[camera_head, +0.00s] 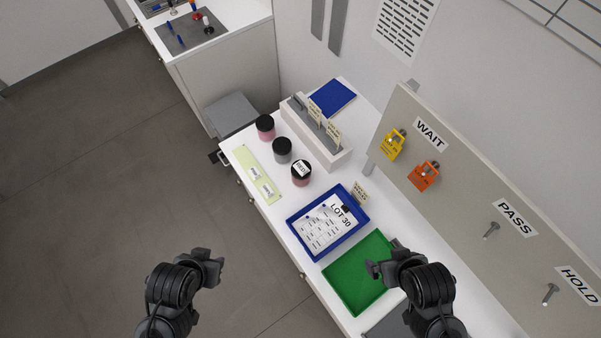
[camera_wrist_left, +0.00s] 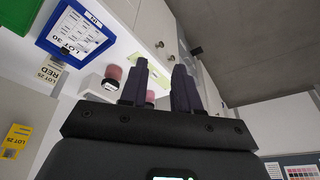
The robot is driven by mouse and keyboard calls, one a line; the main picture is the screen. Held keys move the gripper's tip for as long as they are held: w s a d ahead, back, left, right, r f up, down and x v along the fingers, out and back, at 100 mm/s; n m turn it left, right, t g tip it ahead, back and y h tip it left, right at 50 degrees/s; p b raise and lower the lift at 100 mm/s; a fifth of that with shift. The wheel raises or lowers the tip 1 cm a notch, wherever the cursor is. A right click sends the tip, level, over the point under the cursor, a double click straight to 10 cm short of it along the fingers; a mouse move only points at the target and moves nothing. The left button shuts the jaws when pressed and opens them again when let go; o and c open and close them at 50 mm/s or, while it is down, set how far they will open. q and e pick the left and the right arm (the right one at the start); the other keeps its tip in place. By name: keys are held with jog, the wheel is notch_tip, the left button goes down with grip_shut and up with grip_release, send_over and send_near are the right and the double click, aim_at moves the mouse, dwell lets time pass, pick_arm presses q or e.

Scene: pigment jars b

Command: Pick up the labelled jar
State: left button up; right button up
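Three dark-lidded jars stand in a row on the white counter. The nearest, a reddish jar (camera_head: 301,176), bears a white label; its lettering is too small to read surely. It also shows with its label in the left wrist view (camera_wrist_left: 113,73). The middle jar (camera_head: 282,151) is grey and the far jar (camera_head: 265,128) is pink; I see no label on either. My left gripper (camera_head: 217,270) is over the floor in front of the counter, apart from the jars. Its fingers (camera_wrist_left: 159,82) are spread and empty. My right gripper (camera_head: 383,258) is above the green tray, apparently open and empty.
A blue tray (camera_head: 359,225) with a LOT 30 sheet lies right of the labelled jar, then the green tray (camera_head: 345,292). A pale green strip (camera_head: 252,172) lies along the front edge. Behind the jars stands a grey-white rack (camera_head: 335,158) with cards. A pegboard (camera_head: 460,190) rises behind.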

pick_arm(q)
jog(key=shift+o, duration=0.3)
jog(key=o, duration=1.2)
jog(key=shift+s, duration=0.1)
jog(key=shift+o, duration=0.2)
